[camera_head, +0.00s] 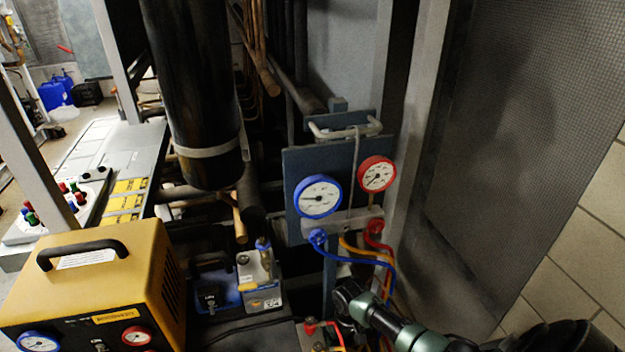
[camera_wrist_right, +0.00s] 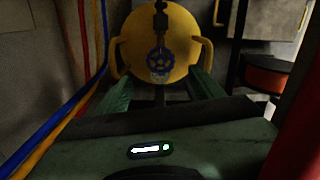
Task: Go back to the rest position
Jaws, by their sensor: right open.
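My right arm (camera_head: 410,333) comes in from the lower right of the head view, in front of the lower part of the gauge manifold. Its gripper cannot be made out clearly there. In the right wrist view, my right gripper (camera_wrist_right: 161,80) is open, its two green fingers apart with nothing held between them. Beyond the fingers is a yellow cylinder (camera_wrist_right: 182,48) with a blue valve handwheel (camera_wrist_right: 160,63). I cannot tell how far the fingers are from it. My left gripper is not in view.
A blue gauge (camera_head: 318,197) and a red gauge (camera_head: 377,174) sit on a panel with hoses below. A yellow recovery unit (camera_head: 95,285) stands lower left. Hoses (camera_wrist_right: 75,95) run along the left of the wrist view. A mesh panel (camera_head: 510,120) is at right.

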